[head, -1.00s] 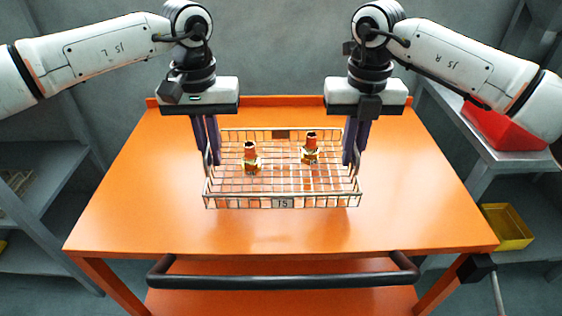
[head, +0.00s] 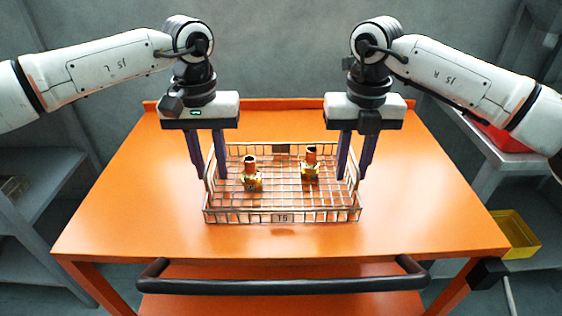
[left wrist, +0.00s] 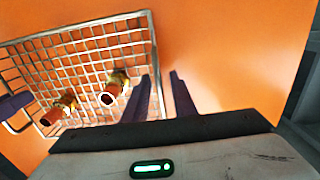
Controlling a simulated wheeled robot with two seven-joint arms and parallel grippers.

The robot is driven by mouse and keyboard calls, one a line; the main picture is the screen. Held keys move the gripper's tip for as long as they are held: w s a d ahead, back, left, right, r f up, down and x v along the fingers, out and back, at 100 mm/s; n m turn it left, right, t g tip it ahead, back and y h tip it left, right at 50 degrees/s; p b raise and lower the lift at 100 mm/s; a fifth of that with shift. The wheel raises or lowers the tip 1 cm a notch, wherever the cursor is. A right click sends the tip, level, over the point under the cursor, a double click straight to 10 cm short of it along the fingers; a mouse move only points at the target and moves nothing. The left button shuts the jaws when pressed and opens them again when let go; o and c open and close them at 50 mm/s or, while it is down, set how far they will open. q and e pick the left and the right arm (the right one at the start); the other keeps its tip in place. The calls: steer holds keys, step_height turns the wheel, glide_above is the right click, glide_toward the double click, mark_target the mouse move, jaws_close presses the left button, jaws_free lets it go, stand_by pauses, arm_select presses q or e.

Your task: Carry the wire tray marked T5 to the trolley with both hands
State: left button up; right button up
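The wire tray marked T5 (head: 282,218) sits level on the orange trolley's top (head: 420,205). It holds two brass and copper fittings (head: 251,176) (head: 311,165), also seen in the left wrist view (left wrist: 113,90). My left gripper (head: 210,177) is at the tray's left end, its fingers spread apart, one inside and one outside the end. The left wrist view shows a clear gap between these fingers (left wrist: 161,80). My right gripper (head: 352,176) is at the right end, its fingers also apart. Whether any finger touches the wire is hard to tell.
The trolley top is bare around the tray. The trolley's black push handle (head: 285,285) runs along the near side. Grey shelving stands left (head: 40,200) and right, with a yellow bin (head: 515,238) and a red bin (head: 497,138) on the right.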

arm_select(q)
step_height(320, 180, up, 12)
steer(key=shift+f, duration=0.1)
arm_select(e)
steer(key=shift+r, duration=0.3)
step_height(320, 180, up, 12)
steer(key=shift+f, duration=0.25)
stand_by(0.4)
